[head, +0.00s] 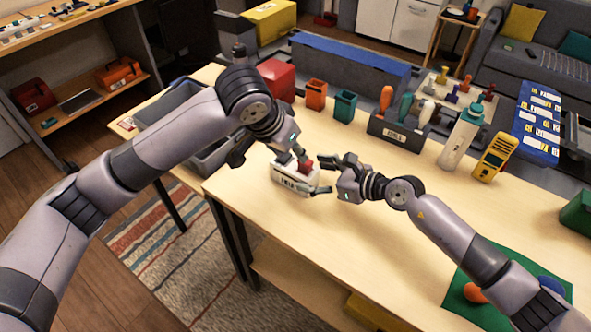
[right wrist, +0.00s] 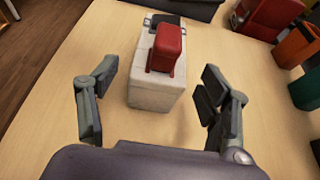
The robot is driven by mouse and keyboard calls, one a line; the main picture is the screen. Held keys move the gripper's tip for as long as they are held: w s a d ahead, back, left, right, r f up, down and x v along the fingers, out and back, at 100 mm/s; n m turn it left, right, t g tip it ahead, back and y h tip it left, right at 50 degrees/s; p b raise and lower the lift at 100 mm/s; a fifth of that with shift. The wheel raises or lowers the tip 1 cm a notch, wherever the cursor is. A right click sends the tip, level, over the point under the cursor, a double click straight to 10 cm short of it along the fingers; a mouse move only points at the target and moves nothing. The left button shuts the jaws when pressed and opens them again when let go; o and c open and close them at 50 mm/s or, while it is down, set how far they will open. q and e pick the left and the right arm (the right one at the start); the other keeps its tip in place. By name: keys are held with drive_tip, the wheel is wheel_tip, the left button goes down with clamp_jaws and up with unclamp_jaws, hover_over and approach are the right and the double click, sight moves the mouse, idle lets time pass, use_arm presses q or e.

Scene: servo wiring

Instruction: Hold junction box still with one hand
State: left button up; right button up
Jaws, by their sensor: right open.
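The junction box is a white box (head: 291,184) with a label on its front, standing on the wooden table. In the right wrist view the white box (right wrist: 156,92) has a red block (right wrist: 166,48) and a small dark part on top. My right gripper (head: 321,176) is open at the box's right end. In its wrist view the fingers (right wrist: 158,78) stand on either side of the box, with gaps. My left gripper (head: 297,156) is just above the box, beside the red block; its fingers are too small and covered to read.
Orange (head: 316,95) and teal (head: 344,106) holders and a grey tool rack (head: 397,136) stand behind the box. A white bottle (head: 460,138) and a yellow meter (head: 494,158) are to the right. Grey bins (head: 205,160) sit at the left.

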drive_tip(key=x, duration=0.7)
drive_tip(key=shift+s, duration=0.1)
drive_tip(key=shift+c, duration=0.3)
drive_tip(key=c, duration=1.3)
use_arm(q)
drive_tip(key=shift+o, duration=1.2)
drive_tip(key=shift+w+n, duration=0.2)
drive_tip(key=shift+n, duration=0.1)
use_arm(e)
drive_tip(key=shift+c, duration=0.2)
drive_tip(key=shift+d, duration=0.1)
use_arm(q)
wheel_tip(320, 180, up, 5)
drive_tip(key=n+g+y, duration=0.3)
drive_tip(key=n+g, duration=0.2)
drive_tip(key=n, duration=1.2)
hover_over(305, 167)
drive_tip(key=w, duration=0.2)
drive_tip(key=shift+n, duration=0.3)
drive_tip(key=f, duration=1.2)
drive_tip(key=shift+s+d, duration=0.1)
drive_tip(key=shift+s, duration=0.15)
